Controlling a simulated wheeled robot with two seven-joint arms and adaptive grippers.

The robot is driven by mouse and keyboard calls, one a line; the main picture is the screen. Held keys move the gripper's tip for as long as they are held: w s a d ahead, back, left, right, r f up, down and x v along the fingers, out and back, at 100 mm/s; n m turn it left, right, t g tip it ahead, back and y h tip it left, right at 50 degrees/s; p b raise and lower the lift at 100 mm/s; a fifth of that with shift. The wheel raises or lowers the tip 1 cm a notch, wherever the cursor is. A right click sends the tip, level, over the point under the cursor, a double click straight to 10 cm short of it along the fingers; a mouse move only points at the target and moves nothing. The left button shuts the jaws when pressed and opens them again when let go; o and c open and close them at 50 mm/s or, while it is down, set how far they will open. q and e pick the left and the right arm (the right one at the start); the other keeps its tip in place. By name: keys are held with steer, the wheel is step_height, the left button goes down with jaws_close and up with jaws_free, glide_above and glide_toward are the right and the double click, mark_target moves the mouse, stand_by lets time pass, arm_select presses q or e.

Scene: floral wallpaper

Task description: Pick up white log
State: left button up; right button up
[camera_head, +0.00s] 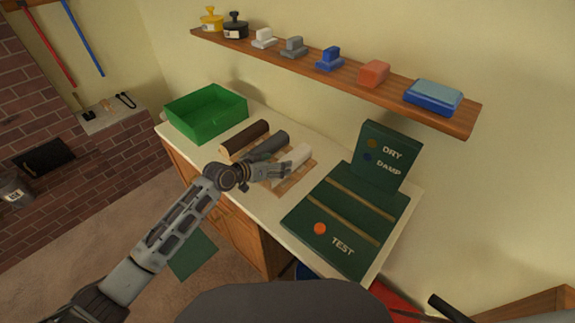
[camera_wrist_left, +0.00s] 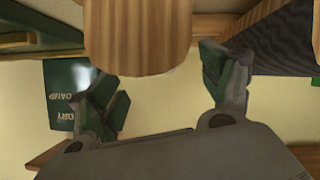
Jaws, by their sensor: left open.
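The white log (camera_head: 293,157) lies on a wooden rack on the counter, to the right of a grey log (camera_head: 267,146) and a brown log (camera_head: 244,140). My left gripper (camera_head: 288,172) is at the near end of the white log and covers part of it. The grey log (camera_wrist_left: 275,40) is on the right there. I cannot tell whether a finger touches the white log. My right gripper is not in view.
A green tester (camera_head: 340,215) marked TEST, DRY and DAMP stands right of the logs. A green open box (camera_head: 205,112) is at the counter's left end. A wall shelf (camera_head: 300,60) with several small items hangs above. Bare counter (camera_head: 262,207) lies in front of the logs.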

arm_select(q)
steer(key=shift+x, duration=1.8)
steer(key=shift+w+r, duration=0.1)
steer(key=shift+w, duration=0.05)
steer(key=c, duration=1.4)
steer(key=shift+r, duration=0.25)
steer(key=shift+r, duration=4.85)
